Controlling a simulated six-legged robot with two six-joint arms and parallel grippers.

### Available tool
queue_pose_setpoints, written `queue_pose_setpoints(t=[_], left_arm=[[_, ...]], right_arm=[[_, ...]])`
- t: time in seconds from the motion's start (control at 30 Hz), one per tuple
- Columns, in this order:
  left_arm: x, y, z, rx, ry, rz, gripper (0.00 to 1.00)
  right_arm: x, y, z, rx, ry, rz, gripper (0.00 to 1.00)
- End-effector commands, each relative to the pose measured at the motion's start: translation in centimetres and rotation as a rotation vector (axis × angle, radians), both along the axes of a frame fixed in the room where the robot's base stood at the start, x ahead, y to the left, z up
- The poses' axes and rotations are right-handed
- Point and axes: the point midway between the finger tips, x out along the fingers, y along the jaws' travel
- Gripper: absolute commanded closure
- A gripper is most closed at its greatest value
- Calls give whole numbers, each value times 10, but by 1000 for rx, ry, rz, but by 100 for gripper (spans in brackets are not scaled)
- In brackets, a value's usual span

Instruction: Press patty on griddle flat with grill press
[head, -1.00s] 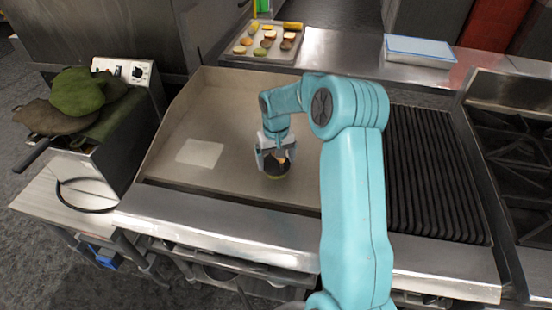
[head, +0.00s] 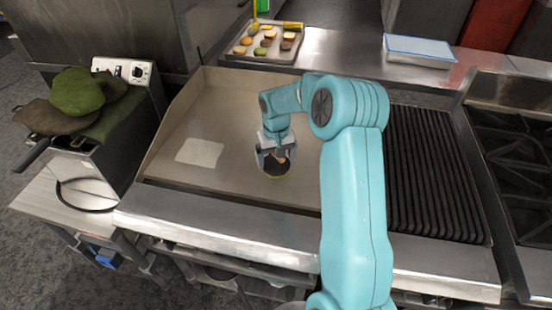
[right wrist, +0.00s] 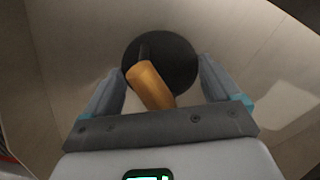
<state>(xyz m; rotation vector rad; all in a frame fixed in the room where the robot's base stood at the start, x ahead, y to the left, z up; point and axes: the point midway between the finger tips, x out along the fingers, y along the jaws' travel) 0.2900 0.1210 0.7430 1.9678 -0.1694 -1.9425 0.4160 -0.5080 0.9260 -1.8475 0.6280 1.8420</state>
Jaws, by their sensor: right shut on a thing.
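The grill press is a dark round plate (right wrist: 180,62) with an orange-brown handle (right wrist: 150,84) in the right wrist view. In the head view the press (head: 276,167) is over the middle of the griddle (head: 228,115). My right gripper (head: 273,160) is shut on the press, its fingers on either side of the handle. A thin yellowish edge (head: 277,178) shows under the press, perhaps the patty. The rest beneath is hidden, so I cannot tell whether it is pressed flat. My left gripper is not in view.
A tray of buns and other food (head: 262,45) stands behind the griddle, with a blue-lidded container (head: 419,49) to its right. A fryer (head: 110,130) with green cloths is at left. A ribbed grill (head: 430,170) lies right of my arm.

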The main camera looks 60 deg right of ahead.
Motion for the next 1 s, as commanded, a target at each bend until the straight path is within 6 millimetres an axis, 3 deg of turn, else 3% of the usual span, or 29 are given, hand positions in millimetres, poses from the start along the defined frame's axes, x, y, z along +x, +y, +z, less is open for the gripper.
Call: queue_pose_setpoints(t=[0.57,1.0], left_arm=[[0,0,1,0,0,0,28],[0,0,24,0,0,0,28]], right_arm=[[-2,2,-3,7,10,1,75],[0,1,35,1,2,1,75]])
